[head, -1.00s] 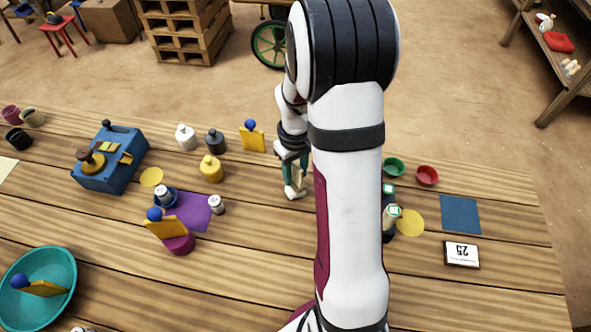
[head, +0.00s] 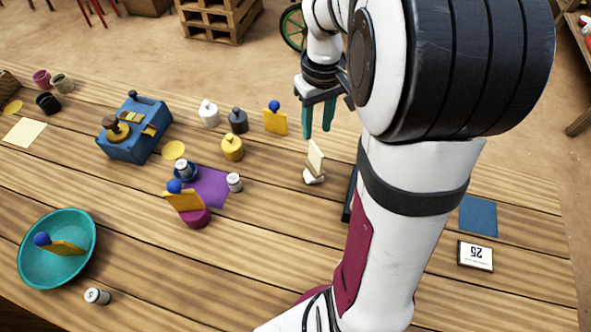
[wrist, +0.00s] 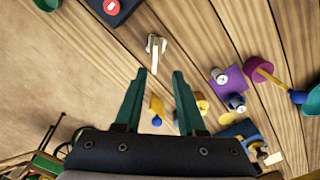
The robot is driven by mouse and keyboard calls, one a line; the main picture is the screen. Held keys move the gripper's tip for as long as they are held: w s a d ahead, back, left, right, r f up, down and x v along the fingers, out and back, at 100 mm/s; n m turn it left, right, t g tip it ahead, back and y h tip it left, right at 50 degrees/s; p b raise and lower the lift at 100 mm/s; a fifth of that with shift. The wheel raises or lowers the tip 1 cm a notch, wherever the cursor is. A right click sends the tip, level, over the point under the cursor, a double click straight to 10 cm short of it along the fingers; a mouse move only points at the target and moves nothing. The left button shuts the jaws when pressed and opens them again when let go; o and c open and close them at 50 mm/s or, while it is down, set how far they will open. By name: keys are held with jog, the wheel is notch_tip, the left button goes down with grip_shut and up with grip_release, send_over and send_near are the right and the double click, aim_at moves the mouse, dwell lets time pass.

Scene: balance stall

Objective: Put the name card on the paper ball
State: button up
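The cream name card (head: 316,157) stands tilted on the white crumpled paper ball (head: 314,179), near the middle of the table in the head view. They appear to touch. In the wrist view the name card (wrist: 155,58) shows as a narrow strip ahead of the fingertips, with the paper ball (wrist: 150,41) partly behind it. My gripper (head: 317,134) is above the card, with its teal fingers apart and nothing between them. Its open fingers also show in the wrist view (wrist: 159,73).
A teal bowl (head: 88,228) is at front left. A "25" sign (head: 475,256) lies right. The front middle is clear.

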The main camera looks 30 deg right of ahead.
jog(key=s+a+r+m+y, duration=0.1)
jog(key=s+a+m, duration=0.4)
jog(key=s+a, duration=1.2)
jog(key=shift+s+a+r+y, duration=0.25)
jog(key=shift+s+r+y, duration=0.15)
jog(key=shift+s, duration=0.4)
